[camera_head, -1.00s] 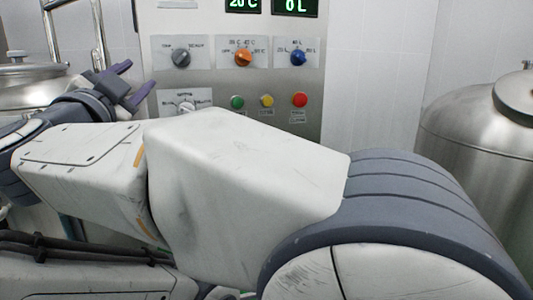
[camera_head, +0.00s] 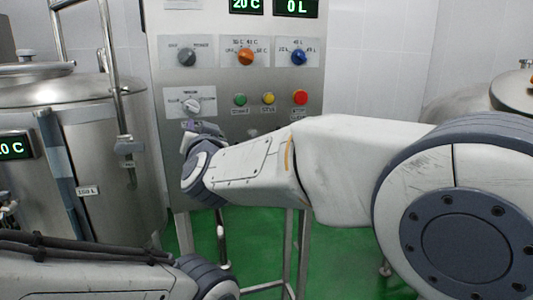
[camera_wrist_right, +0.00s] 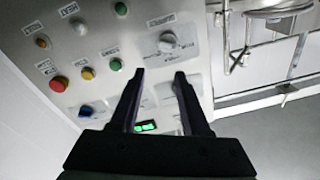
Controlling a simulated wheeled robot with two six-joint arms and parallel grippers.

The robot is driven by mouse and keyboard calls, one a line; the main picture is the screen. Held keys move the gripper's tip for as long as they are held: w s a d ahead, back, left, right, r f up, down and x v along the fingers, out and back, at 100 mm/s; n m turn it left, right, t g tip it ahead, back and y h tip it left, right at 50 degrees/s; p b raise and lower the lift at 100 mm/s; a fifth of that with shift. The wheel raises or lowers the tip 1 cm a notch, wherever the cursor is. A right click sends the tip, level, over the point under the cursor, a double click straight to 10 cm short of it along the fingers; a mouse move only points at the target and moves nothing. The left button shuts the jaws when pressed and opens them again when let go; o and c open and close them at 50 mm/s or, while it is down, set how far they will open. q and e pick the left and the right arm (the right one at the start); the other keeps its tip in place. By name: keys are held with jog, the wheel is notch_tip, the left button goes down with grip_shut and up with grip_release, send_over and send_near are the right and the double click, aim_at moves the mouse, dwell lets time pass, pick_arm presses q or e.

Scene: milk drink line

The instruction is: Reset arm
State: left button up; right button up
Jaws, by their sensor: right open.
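My right arm (camera_head: 345,165) reaches in from the right in the head view, across the front of the control panel (camera_head: 345,60). My right gripper (camera_head: 203,128) is small and partly hidden behind its own wrist, just below the panel's lower left knob (camera_head: 193,105). In the right wrist view my right gripper (camera_wrist_right: 158,76) has its two dark fingers apart with nothing held between them. The panel's knobs and buttons lie beyond the fingers there. Part of my left arm (camera_head: 90,275) shows at the bottom left of the head view; its gripper is outside the picture.
The panel carries a grey knob (camera_head: 187,57), an orange knob (camera_head: 246,56), a blue knob (camera_head: 299,57), and green, yellow and red (camera_head: 301,96) buttons. A steel tank (camera_head: 105,150) with pipes stands left, another tank (camera_head: 455,105) right. Green floor (camera_head: 255,235) shows below.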

jog(key=s+d+f+n+g+h, duration=0.1)
jog(key=s+d+f+g, duration=0.15)
jog(key=d+f, duration=0.6)
jog(key=s+d+f+g+h, duration=0.15)
jog(key=d+f+g, duration=0.25)
jog(key=d+f, duration=0.45)
jog(key=s+d+f+n+g+h, duration=0.1)
jog(key=s+d+f+g, duration=0.2)
jog(key=d+f, duration=0.5)
jog(key=s+d+f+m+g+h, duration=0.1)
jog(key=s+d+f+g, duration=0.3)
jog(key=s, duration=0.4)
jog(key=s+d+f+g+h, duration=0.1)
jog(key=s+d+f+g, duration=0.1)
jog(key=s+d+f, duration=0.35)
jog(key=s+a+r+n+g, duration=0.1)
jog(key=s+a+r+n, duration=0.1)
jog(key=s+a, duration=0.5)
jog(key=s+a+r+n+g+y, duration=0.1)
jog(key=s+a+r+n, duration=0.1)
jog(key=s+a+n, duration=0.3)
jog(key=s+a, duration=0.3)
jog(key=shift+a+r, duration=0.15)
jog(key=shift+r, duration=0.25)
jog(key=shift+g, duration=0.25)
